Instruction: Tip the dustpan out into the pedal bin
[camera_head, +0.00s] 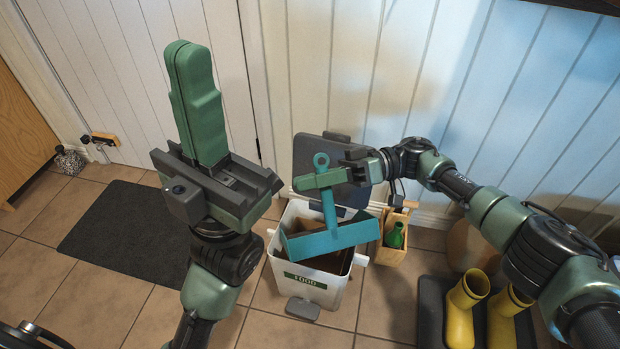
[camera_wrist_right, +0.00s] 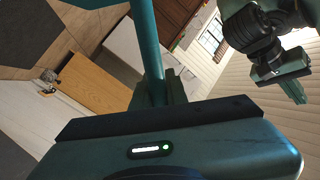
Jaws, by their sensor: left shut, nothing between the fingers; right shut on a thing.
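The teal dustpan (camera_head: 335,238) hangs over the open pedal bin (camera_head: 312,289), its handle upright and its wide pan across the mouth. My right gripper (camera_head: 318,180) is shut on the handle below its ring; the handle also shows in the right wrist view (camera_wrist_right: 148,50). I cannot see whether anything is in the pan. The bin is white with a green label, and its dark lid (camera_head: 310,160) stands raised behind. Its dark pedal (camera_head: 303,309) is on the floor in front. My left gripper (camera_head: 190,55) is shut and empty, pointing up left of the bin.
A wooden caddy (camera_head: 390,255) with a green bottle (camera_head: 395,236) stands right of the bin. Yellow boots (camera_head: 463,312) stand on a dark tray (camera_head: 430,310) at the lower right. A dark mat (camera_head: 120,235) lies on the tiles at left. A panelled wall (camera_head: 420,80) is close behind the bin.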

